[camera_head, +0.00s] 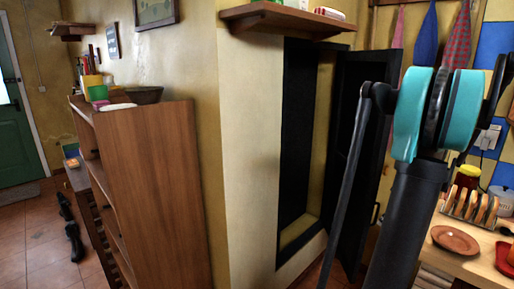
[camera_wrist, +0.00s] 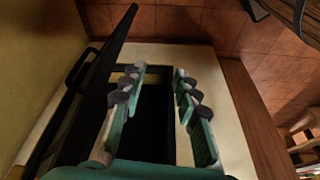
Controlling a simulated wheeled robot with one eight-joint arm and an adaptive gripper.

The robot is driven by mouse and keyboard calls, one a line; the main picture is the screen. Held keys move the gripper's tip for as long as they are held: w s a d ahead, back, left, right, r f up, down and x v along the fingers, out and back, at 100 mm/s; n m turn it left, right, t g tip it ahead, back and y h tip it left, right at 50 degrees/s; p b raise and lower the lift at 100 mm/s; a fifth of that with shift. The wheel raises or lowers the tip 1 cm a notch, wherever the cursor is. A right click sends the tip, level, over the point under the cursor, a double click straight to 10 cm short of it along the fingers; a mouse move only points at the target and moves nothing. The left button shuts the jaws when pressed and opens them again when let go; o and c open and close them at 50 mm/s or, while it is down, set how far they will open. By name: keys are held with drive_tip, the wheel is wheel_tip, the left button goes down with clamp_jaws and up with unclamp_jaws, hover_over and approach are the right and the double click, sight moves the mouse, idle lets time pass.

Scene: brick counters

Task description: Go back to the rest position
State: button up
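My gripper (camera_wrist: 156,78) shows in the wrist view with its two teal fingers and dark pads spread apart. Nothing is between the fingers. Behind them is the dark opening of a wall cupboard (camera_wrist: 153,130). Its black door (camera_wrist: 88,85) with a bar handle stands open to the left of the fingers. I cannot tell how far the fingers are from the cupboard. In the head view, my arm with its teal joint stands upright at the right, and the gripper is not visible there. The open black door (camera_head: 352,110) is partly hidden behind my arm.
A tall brown shelf unit (camera_head: 155,190) stands left of the cream wall, with bowls on top. A wooden counter (camera_head: 465,265) at the lower right holds a toast rack (camera_head: 468,206) and a brown plate (camera_head: 455,240). Tiled floor (camera_head: 40,240) is open at the left.

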drive_tip(key=s+a+f+m, duration=0.2)
drive_tip(key=s+a, duration=0.3)
drive_tip(key=a, duration=0.4)
drive_tip(key=s+a+f+m+h, duration=0.1)
drive_tip(key=s+a+f+m, duration=0.1)
drive_tip(key=s+a, duration=0.4)
drive_tip(key=s+a+f+m+t+h, duration=0.1)
drive_tip(key=s+a, duration=0.4)
drive_tip(key=a, duration=0.8)
drive_tip(key=shift+s+a+f+m, duration=0.25)
drive_tip(key=shift+s+f+m, duration=0.05)
drive_tip(key=shift+f+m, duration=0.65)
